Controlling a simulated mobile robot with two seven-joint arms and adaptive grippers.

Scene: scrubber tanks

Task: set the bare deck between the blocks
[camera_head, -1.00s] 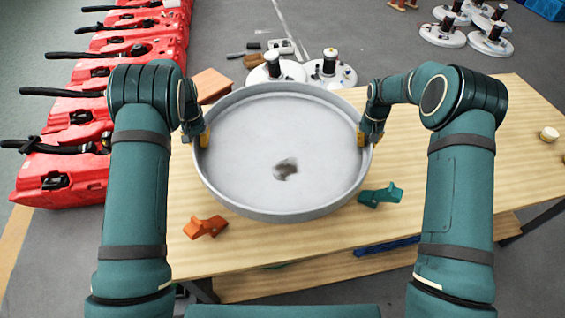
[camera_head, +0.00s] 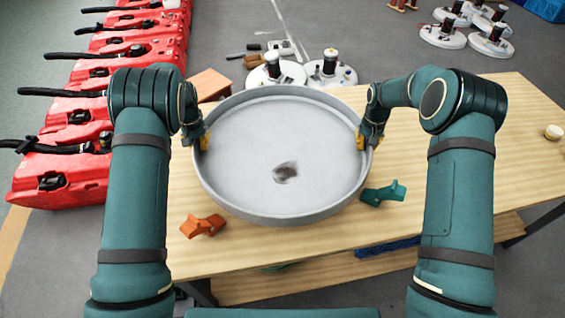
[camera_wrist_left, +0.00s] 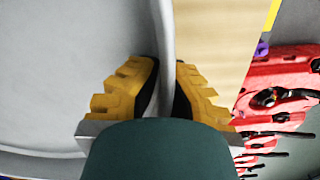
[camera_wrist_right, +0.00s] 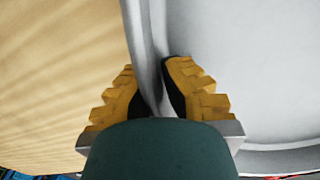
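The bare deck, a wide round grey pan (camera_head: 245,145) with a raised rim and a dark patch inside, is over the wooden table. My left gripper (camera_head: 201,138) is shut on its left rim; the left wrist view shows the yellow fingers (camera_wrist_left: 165,88) on both sides of the wall. My right gripper (camera_head: 366,138) is shut on the right rim, also with fingers (camera_wrist_right: 162,90) on either side. A brown block (camera_head: 210,84) shows behind the deck at the left.
On the wooden table (camera_head: 450,200), an orange clamp-like piece (camera_head: 203,225) and a teal one (camera_head: 383,193) lie near the deck's front. White round units (camera_head: 275,72) stand behind it. Red tanks (camera_head: 120,80) line the left. The table's right part is mostly clear, with a small pale cup (camera_head: 553,132).

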